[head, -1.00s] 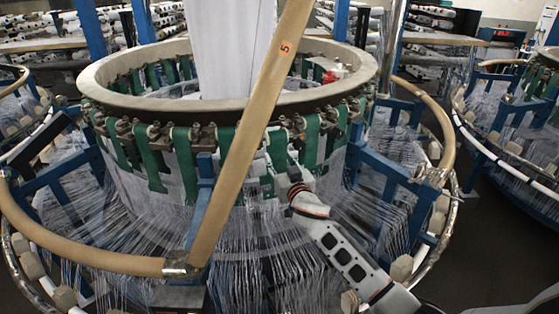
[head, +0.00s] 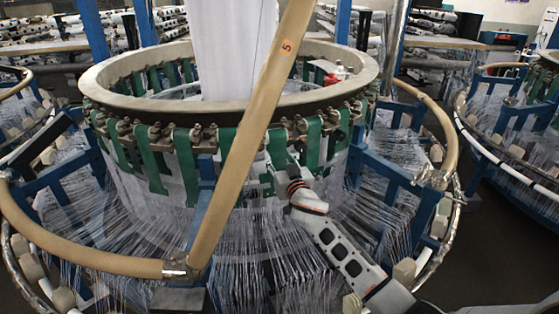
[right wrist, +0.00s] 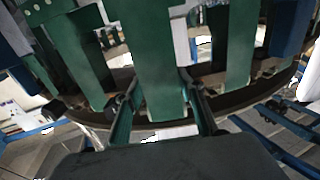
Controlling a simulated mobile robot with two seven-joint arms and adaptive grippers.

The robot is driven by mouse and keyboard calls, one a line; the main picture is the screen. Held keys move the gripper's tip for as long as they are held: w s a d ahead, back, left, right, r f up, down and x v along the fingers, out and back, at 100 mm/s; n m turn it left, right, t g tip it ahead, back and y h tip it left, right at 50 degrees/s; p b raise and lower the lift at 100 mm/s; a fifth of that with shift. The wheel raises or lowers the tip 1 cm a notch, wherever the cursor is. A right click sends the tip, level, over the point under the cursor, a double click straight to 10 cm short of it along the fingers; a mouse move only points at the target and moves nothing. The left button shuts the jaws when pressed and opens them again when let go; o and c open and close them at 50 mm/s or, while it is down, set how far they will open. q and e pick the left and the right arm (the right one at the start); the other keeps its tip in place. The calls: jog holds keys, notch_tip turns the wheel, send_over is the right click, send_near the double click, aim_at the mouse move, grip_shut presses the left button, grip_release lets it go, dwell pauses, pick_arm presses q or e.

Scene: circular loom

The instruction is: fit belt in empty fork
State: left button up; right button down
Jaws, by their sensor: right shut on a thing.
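Several green belts hang from metal forks around the ring of the loom (head: 150,113). My right gripper (head: 291,170) is in front of the near side of the ring, just below a green belt (head: 278,148). In the right wrist view, the gripper's fingers (right wrist: 160,108) stand on either side of a wide green belt (right wrist: 152,60), shut on it. I cannot tell which fork is empty. My left gripper is not in view.
A tan tube marked 5 (head: 235,160) slants across the front, left of my gripper. Fine white threads (head: 245,250) run down below the ring. Blue frame posts (head: 392,182) stand at the right. A tan curved rail (head: 90,258) surrounds the loom.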

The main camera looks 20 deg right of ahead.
jog(key=shift+w+r, duration=0.1)
jog(key=shift+w, duration=0.15)
dwell(0.3)
jog(key=shift+w+b, duration=1)
jog(key=shift+w, duration=0.55)
jog(key=c, duration=1.2)
grip_release()
jog(key=shift+w, duration=0.1)
jog(key=shift+s, duration=0.2)
jog(key=s, duration=1.1)
jog(key=shift+s, duration=0.35)
